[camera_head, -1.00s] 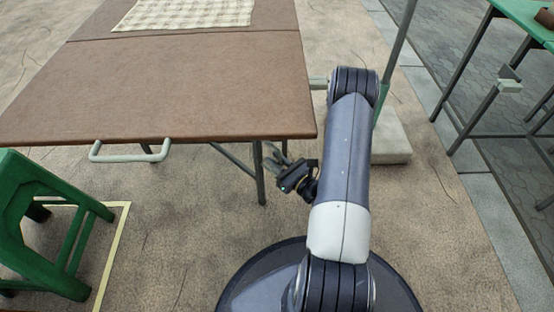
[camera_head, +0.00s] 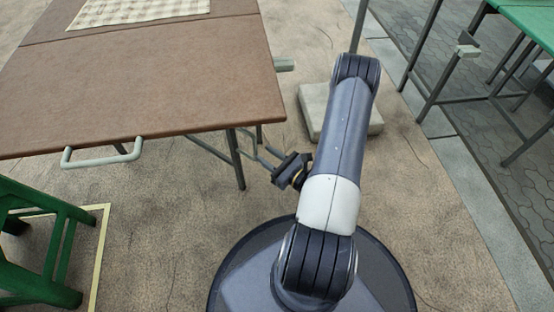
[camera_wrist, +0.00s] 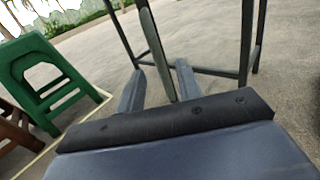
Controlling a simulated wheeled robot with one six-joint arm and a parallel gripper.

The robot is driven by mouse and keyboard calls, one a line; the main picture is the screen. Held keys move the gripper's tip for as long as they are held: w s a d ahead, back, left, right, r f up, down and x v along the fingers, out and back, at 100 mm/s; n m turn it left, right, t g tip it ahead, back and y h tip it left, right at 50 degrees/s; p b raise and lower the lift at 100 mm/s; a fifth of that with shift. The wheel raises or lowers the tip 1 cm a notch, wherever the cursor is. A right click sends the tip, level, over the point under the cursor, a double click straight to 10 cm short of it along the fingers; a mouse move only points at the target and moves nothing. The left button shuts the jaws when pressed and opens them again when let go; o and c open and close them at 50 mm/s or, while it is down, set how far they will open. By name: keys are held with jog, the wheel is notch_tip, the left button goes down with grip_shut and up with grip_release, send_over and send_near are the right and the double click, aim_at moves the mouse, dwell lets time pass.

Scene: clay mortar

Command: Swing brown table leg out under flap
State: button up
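The brown table (camera_head: 150,85) fills the upper left of the head view, with its near flap level and a pale handle (camera_head: 100,156) on the near edge. A dark grey leg (camera_head: 236,160) stands under the flap near its right corner, with a slanting brace to its left. My gripper (camera_head: 259,148) reaches in low beside it from the right. In the wrist view, a flat upright bar of the leg frame (camera_wrist: 153,45) passes between the two spread fingers (camera_wrist: 160,68). The gripper looks open; I cannot tell whether a finger touches the bar.
A green stool (camera_head: 45,245) stands at the lower left. A pale block with a pole (camera_head: 345,118) stands right of the table. Another green table (camera_head: 530,22) is at the upper right. The floor right of my base is clear.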

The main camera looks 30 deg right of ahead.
jog(key=shift+p+v, duration=0.35)
jog(key=shift+v, duration=1.65)
jog(key=shift+c, duration=0.3)
